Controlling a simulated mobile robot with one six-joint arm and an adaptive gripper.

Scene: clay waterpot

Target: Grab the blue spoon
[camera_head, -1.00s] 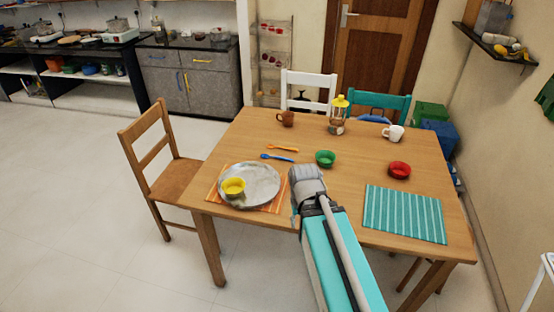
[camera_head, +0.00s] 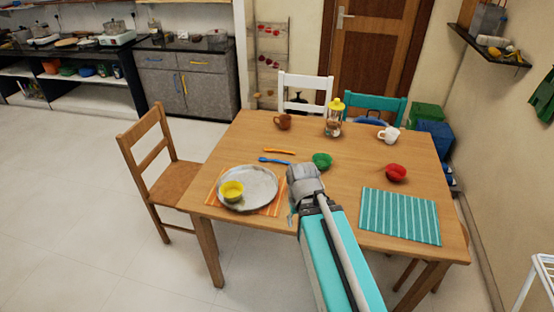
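The blue spoon (camera_head: 275,161) lies on the wooden table (camera_head: 355,160), just beyond the metal plate and just nearer than an orange spoon (camera_head: 279,151). Its right end reaches close to my gripper. My gripper (camera_head: 301,174) is over the table between the plate and the green bowl, to the right of and nearer than the blue spoon. My arm hides the fingertips, so I cannot tell whether the gripper is open or shut.
A metal plate (camera_head: 258,188) with a yellow bowl (camera_head: 231,191) sits on an orange mat at left. A green bowl (camera_head: 322,160) stands right of the spoons. A red bowl (camera_head: 396,172), teal mat (camera_head: 400,215), jar (camera_head: 334,118), brown mug (camera_head: 283,122) and white mug (camera_head: 389,134) are also on the table.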

